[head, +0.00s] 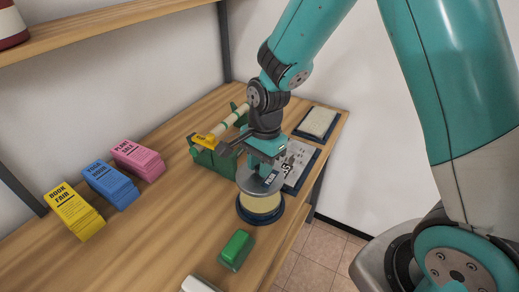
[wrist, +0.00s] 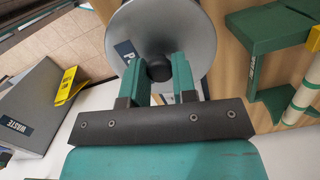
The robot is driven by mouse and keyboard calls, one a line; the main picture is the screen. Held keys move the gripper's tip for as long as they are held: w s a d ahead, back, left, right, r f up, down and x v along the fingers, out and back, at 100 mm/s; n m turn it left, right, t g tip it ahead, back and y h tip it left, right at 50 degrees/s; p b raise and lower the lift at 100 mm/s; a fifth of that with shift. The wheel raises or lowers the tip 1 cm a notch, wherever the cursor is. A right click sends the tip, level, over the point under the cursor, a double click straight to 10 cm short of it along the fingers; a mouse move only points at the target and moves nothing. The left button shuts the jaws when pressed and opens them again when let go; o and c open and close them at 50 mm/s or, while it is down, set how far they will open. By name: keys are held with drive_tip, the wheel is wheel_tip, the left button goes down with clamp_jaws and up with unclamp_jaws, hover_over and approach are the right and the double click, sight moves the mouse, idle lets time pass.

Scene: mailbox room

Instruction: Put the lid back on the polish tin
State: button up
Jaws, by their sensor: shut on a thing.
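My gripper (head: 266,160) is shut on the dark knob of a round silver-grey lid (head: 258,184). In the wrist view, the fingers (wrist: 158,72) close on that knob from both sides, and the lid (wrist: 190,38) carries a dark label with a partly hidden "P". In the head view, the lid is directly over the round polish tin (head: 262,204), which shows a cream-coloured surface and a dark blue lower rim on the wooden table. I cannot tell whether the lid touches the tin. The tin is mostly hidden behind the lid in the wrist view.
A green stand (head: 215,162) holding a roll is behind the tin, to the left. A green block (head: 237,248) lies in front. Yellow (head: 74,210), blue (head: 110,184) and pink (head: 138,160) leaflet stacks stand left. Dark-framed trays (head: 317,122) lie near the right edge.

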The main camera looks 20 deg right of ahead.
drive_tip(key=shift+f+b, duration=2.4)
drive_tip(key=shift+f, duration=0.1)
drive_tip(key=shift+f+b, duration=0.4)
drive_tip(key=shift+f, duration=0.4)
drive_tip(key=shift+r+p, duration=0.1)
drive_tip(key=shift+p, duration=0.35)
drive_tip(key=shift+f, duration=0.2)
drive_tip(key=o, duration=1.5)
drive_tip(key=shift+c, duration=0.2)
